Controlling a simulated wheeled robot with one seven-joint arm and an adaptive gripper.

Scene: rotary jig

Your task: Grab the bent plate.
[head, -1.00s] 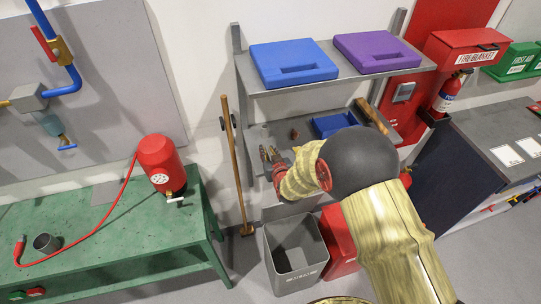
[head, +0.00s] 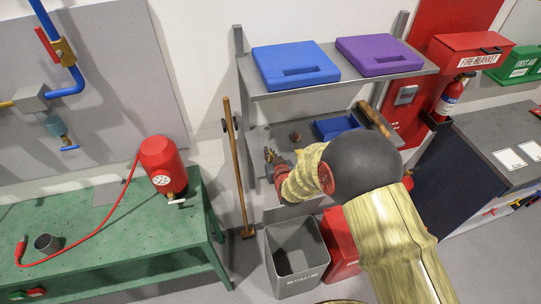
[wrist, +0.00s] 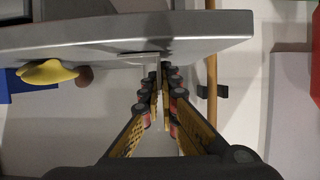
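My gripper (head: 271,156) is at the left end of the middle shelf in the head view. In the wrist view its two fingers (wrist: 161,78) run nearly together, with a narrow pale gap or strip between them. A thin grey edge (wrist: 146,55) lies just beyond the fingertips, against the shelf; it may be the bent plate. I cannot tell whether the fingers touch it or hold it. In the head view the plate is not clear, and my arm hides part of the shelf.
The grey shelf (wrist: 215,28) spans the top of the wrist view. On it are a blue bin (head: 335,126), a brown round thing (head: 296,136) and, in the wrist view, a yellow thing (wrist: 48,72). A broom handle (head: 236,165) stands left. A grey bin (head: 297,258) is below.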

